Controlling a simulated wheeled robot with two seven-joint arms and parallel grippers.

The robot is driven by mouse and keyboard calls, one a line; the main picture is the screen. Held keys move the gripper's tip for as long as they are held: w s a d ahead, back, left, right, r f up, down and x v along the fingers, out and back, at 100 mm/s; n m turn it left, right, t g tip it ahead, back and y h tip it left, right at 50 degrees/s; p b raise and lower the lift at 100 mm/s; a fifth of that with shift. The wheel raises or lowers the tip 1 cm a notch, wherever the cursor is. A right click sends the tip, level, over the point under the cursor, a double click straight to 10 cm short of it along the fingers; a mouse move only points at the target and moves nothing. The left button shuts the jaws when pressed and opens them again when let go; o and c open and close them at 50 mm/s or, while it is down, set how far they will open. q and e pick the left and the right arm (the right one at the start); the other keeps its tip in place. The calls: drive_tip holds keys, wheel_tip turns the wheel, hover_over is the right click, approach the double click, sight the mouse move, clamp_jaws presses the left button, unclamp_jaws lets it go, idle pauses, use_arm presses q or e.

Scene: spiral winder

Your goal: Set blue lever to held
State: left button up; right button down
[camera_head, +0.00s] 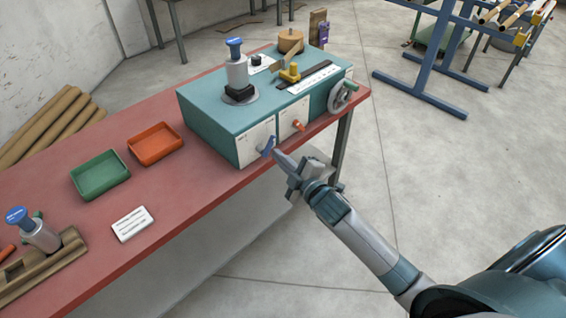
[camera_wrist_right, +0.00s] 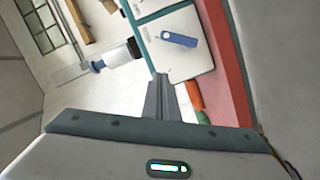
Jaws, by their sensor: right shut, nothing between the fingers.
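The blue lever (camera_head: 267,145) is on the front panel of the teal machine (camera_head: 215,119), at its left end. In the right wrist view the blue lever (camera_wrist_right: 179,39) lies across a white plate, beyond my fingertips. My right gripper (camera_head: 279,156) is shut and empty, with its tips close to the blue lever in the head view. In the right wrist view the shut fingers (camera_wrist_right: 161,80) sit below the lever, apart from it. The plate's markings are too small to read, so I cannot tell the lever's setting. My left gripper is not in view.
An orange lever (camera_head: 298,125) is right of the blue one, with a handwheel (camera_head: 343,95) beyond. The red bench (camera_head: 190,185) holds a green tray (camera_head: 99,175), an orange tray (camera_head: 155,144) and a label card (camera_head: 132,224). Open floor lies in front of the bench.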

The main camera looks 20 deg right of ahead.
drive_tip(key=shift+s+d+r, duration=0.1)
drive_tip(key=shift+s, duration=0.6)
